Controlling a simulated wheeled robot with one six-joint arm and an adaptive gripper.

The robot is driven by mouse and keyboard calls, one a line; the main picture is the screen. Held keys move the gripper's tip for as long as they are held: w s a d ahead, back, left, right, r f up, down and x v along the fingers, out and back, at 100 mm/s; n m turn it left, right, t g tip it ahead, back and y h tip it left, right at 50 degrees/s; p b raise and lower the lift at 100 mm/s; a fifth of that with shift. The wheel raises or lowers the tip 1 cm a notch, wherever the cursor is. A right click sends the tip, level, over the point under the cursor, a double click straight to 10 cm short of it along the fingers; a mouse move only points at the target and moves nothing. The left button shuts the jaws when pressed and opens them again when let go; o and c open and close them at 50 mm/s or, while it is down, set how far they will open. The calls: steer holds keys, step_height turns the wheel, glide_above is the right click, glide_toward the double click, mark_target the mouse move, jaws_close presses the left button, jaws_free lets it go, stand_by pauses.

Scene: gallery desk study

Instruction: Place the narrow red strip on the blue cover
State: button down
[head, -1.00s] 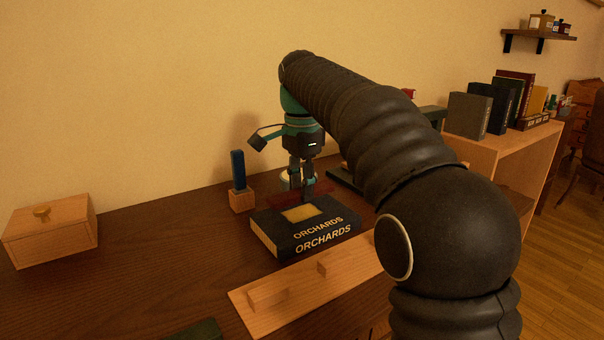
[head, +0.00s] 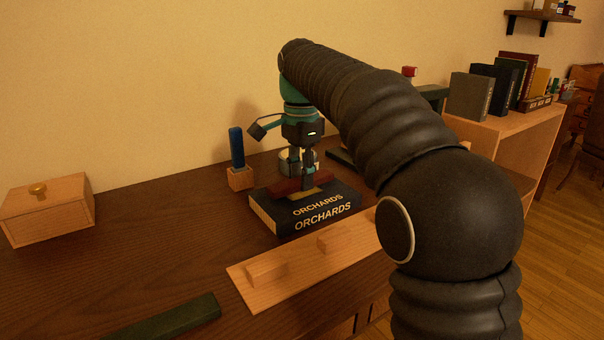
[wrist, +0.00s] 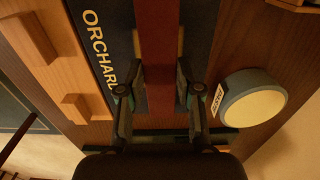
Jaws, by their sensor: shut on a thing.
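The blue cover (head: 322,203) belongs to a thick dark book lettered ORCHARDS, lying flat on the desk. A pale gold patch lies on the cover, mostly hidden under the strip. The narrow red strip (head: 284,187) is dark red and lies across the far part of the cover in the head view. In the wrist view the strip (wrist: 155,45) runs straight up between the fingers, over the cover (wrist: 108,32). My gripper (head: 305,184) is shut on the strip, one finger on each side (wrist: 159,92). I cannot tell whether the strip touches the cover.
A blue upright piece in a wooden block (head: 239,178) stands left of the book. A round pale-topped object (wrist: 254,98) stands close beside it. A wooden board with two raised blocks (head: 290,268) lies in front. A wooden box (head: 48,212) and green bar (head: 165,318) are left.

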steer(key=shift+f, duration=0.5)
steer(key=c, duration=0.7)
jaws_free()
steer(key=shift+r, duration=3.75)
